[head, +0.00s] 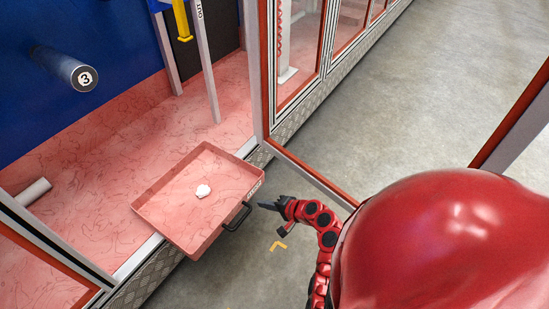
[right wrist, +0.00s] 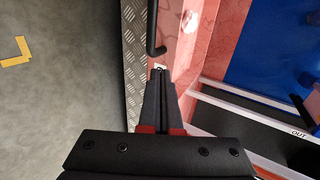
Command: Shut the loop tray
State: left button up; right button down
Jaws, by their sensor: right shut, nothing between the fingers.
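The loop tray (head: 226,172) is a shallow pink-red tray that sticks out over the edge of the cell floor, so it stands pulled out. A small white lump (head: 203,191) lies in it. A black bar handle (head: 237,217) is on its front wall, beside a small white label (head: 254,188). My right gripper (head: 266,206) is shut and empty, just outside the front wall near the handle. In the right wrist view, the fingertips (right wrist: 160,72) are close to the handle's end (right wrist: 152,35); I cannot tell whether they touch. My left gripper is not in view.
An upright frame post (head: 254,70) and a red-edged glazed panel stand right of the tray. A grey pipe (head: 34,191) lies at left. The grey floor (head: 400,120) is open.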

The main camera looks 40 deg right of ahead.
aim_at(244, 196)
jog(key=w, duration=0.1)
jog(key=w+a, duration=0.1)
jog(key=w, duration=0.1)
jog(key=w+f+b, duration=0.1)
jog(key=shift+w+a, duration=0.45)
jog(key=shift+w, duration=0.2)
jog(key=shift+w, duration=0.1)
